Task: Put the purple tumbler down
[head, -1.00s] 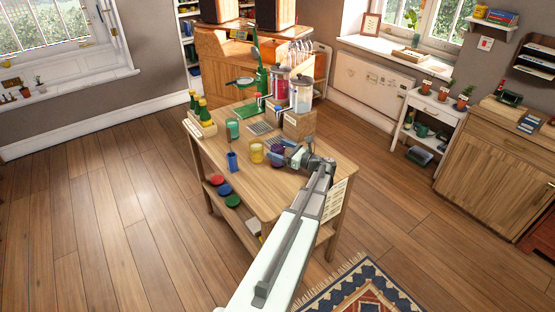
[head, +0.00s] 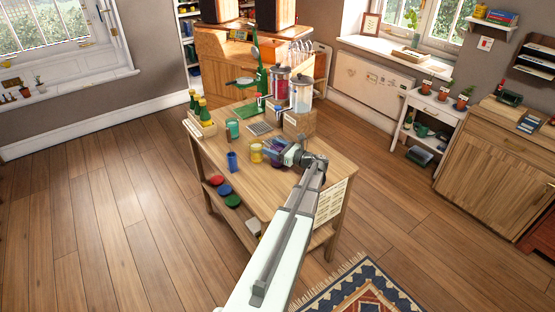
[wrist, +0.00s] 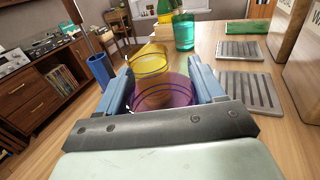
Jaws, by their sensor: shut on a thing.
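The purple tumbler (wrist: 165,92) is between the two blue fingers of my gripper (wrist: 160,90) in the wrist view, with the fingers closed on its sides. In the head view the purple tumbler (head: 272,159) is partly hidden by my gripper (head: 282,155), over the right part of the wooden table (head: 265,195). Whether its base touches the tabletop cannot be told. A yellow tumbler (head: 256,152) stands just left of it and shows beyond it in the wrist view (wrist: 148,60).
A blue tumbler (head: 232,161) and a teal tumbler (head: 233,128) stand to the left. Grey slotted trays (wrist: 245,88) lie right of the tumbler in the wrist view. Dispensers (head: 301,95) and a crate of green bottles (head: 205,128) stand farther back. The front tabletop is bare.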

